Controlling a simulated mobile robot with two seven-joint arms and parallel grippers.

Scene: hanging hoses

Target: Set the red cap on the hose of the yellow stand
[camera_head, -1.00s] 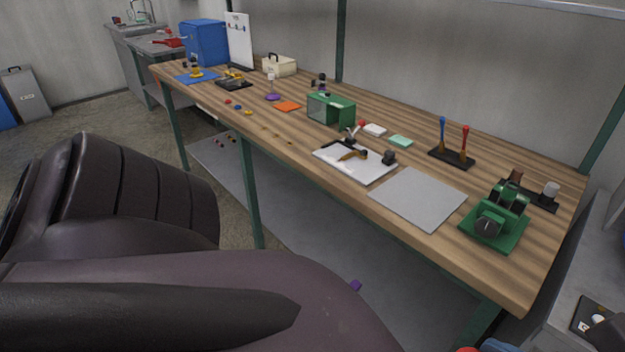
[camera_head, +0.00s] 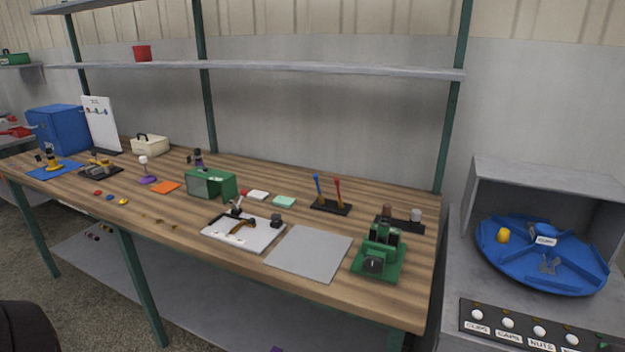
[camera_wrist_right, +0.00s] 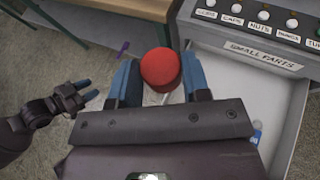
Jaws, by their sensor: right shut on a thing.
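In the right wrist view, my right gripper (camera_wrist_right: 160,86) is shut on the round red cap (camera_wrist_right: 161,69), held between its blue fingers. My left gripper (camera_wrist_right: 89,91) shows at the left of that view, its blue fingers apart and nothing between them. In the head view, a small stand with a yellow base (camera_head: 54,167) and a dark upper part is on the blue mat at the bench's far left end. Its hose is too small to make out. Neither gripper shows in the head view.
An open white drawer (camera_wrist_right: 283,117) labelled SMALL PARTS lies below my right gripper, with a blue piece inside. A blue turntable (camera_head: 490,262) stands right of the wooden bench (camera_head: 190,255). A green box (camera_head: 224,184), white tray and green device stand on the bench.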

